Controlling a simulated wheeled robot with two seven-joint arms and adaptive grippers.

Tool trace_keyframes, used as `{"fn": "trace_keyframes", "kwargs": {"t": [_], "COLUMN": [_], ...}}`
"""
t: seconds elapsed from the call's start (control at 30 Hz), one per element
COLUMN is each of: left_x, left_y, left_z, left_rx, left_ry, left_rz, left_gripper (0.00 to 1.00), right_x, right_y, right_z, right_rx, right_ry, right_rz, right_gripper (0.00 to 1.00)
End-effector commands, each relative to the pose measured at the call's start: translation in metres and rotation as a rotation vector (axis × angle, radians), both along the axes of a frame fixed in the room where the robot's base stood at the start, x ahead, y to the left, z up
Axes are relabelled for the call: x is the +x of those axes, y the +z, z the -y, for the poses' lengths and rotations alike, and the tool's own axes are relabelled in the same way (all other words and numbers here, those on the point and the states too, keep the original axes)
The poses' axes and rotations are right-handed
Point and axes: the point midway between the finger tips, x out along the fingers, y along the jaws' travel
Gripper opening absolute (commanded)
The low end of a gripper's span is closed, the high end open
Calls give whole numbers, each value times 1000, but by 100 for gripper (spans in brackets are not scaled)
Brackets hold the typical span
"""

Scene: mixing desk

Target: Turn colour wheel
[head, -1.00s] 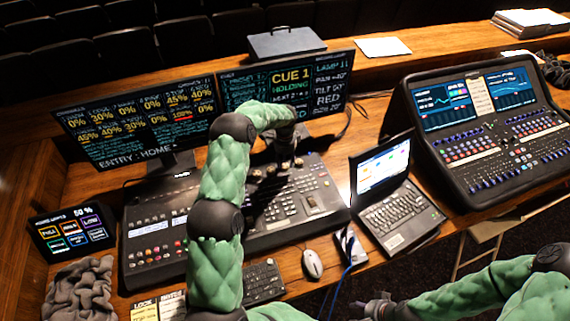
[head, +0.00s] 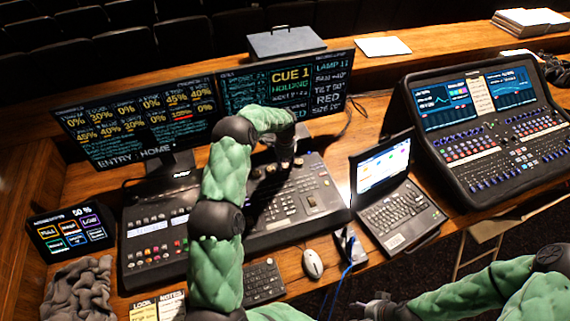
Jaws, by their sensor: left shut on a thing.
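The lighting desk (head: 305,212) stands on the wooden table below two monitors. My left arm reaches over it from the lower left. My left gripper (head: 287,163) points down at the desk's upper part, shut on a small knob there, which I take for the colour wheel; the fingers mostly hide it. Other round knobs (head: 257,173) sit just left of the gripper. The right monitor (head: 268,88) reads CUE 1, HOLDING and RED. My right gripper (head: 377,303) is low in the picture, away from the desk; its fingers are too small and dark to judge.
A large mixing console (head: 490,135) stands at the far right. A keyboard (head: 263,282), a small touch panel (head: 72,232) and a grey cloth (head: 80,290) line the front left.

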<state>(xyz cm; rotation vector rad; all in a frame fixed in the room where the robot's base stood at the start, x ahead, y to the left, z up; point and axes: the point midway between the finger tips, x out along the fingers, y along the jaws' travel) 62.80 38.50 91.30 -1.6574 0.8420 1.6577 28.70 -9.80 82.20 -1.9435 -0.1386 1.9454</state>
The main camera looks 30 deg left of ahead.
Motion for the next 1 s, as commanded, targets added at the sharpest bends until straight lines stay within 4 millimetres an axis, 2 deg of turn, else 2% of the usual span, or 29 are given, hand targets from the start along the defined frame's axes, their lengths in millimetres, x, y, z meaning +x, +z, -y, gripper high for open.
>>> {"fn": "trace_keyframes", "kwargs": {"t": [0.1,0.4,0.83,0.87,0.9,1.0], "left_x": [0,0,0,0,0,0], "left_y": [-3,-1,0,0,0,0], "left_z": [-1,-1,-1,-1,-1,-1], "left_rx": [1,2,2,2,2,2], "left_ry": [112,380,430,430,430,430], "left_rz": [2,1,-1,-1,0,0], "left_gripper": [1,1,1,39,44,44], "right_x": [0,0,0,0,0,0], "right_y": [-13,-27,-27,-27,-27,-27], "right_z": [0,0,0,0,0,0], "right_rx": [0,0,0,0,0,0], "right_ry": [0,0,0,0,0,0], "right_rz": [0,0,0,0,0,0], "right_gripper": [57,57,57,57,57,57]}}
